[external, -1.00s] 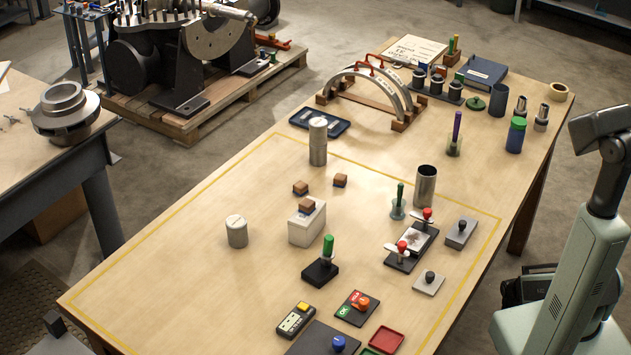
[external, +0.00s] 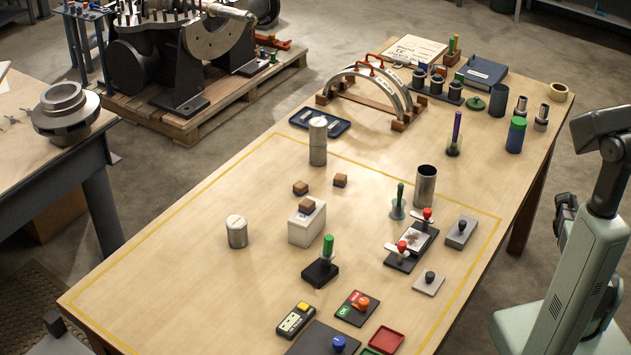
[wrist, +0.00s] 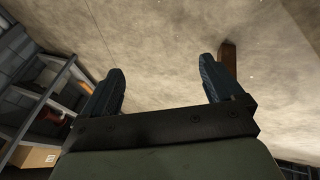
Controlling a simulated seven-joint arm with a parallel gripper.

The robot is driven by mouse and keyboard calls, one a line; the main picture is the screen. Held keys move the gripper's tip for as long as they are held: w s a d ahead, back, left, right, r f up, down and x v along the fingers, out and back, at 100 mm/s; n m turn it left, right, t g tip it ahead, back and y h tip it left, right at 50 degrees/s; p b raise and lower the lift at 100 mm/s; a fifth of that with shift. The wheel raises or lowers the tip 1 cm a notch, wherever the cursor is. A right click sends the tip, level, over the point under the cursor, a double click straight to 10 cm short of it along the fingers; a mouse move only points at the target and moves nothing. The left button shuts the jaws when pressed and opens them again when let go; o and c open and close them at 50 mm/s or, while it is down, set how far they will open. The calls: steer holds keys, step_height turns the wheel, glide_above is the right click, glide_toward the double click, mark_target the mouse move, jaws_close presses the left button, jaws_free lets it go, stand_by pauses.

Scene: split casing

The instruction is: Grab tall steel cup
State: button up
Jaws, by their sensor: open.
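A tall, open-topped steel cup (external: 425,187) stands upright on the wooden table, right of the middle in the external view, inside the yellow outline. A tall steel cylinder (external: 318,145) with a pale, closed-looking top stands farther left and back. My gripper (wrist: 160,88) is open and empty in the wrist view, its two dark fingers wide apart with bare floor beyond them. In the external view it is mostly hidden behind my arm at the right, away from the table and the cup. The wrist view shows no cup.
A green-handled tool in a small holder (external: 398,203) stands close to the cup's left. Red-knobbed clamps on a dark plate (external: 410,247) lie in front. A shorter steel canister (external: 237,232) and a white block (external: 307,222) stand to the left. The table's left front is clear.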

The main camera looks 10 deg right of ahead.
steer(key=w+d+r+m+t+h, duration=0.15)
steer(key=w+d+r, duration=0.3)
steer(key=r, duration=0.55)
steer(key=w+d+r+m+h, duration=0.15)
steer(key=w+d+r, duration=0.3)
steer(key=r, duration=0.45)
steer(key=w+a+r+m+t, duration=0.1)
steer(key=w+a+r+m, duration=0.1)
steer(key=w+a+r, duration=0.5)
steer(key=a+r+m+t+y, duration=0.15)
steer(key=a+r, duration=0.45)
steer(key=r, duration=0.6)
steer(key=w+a+r+m, duration=0.35)
steer(key=a+r, duration=0.25)
steer(key=r, duration=0.3)
step_height(320, 180, up, 4)
steer(key=m+g+y, duration=0.3)
steer(key=g+y, duration=0.2)
steer(key=y, duration=0.7)
glide_above(415, 195)
steer(key=d, duration=0.7)
steer(key=shift+h, duration=0.25)
steer(key=shift+d+x, duration=0.2)
steer(key=shift+x, duration=3.2)
steer(key=shift+d+x, duration=0.15)
steer(key=shift+x, duration=3.25)
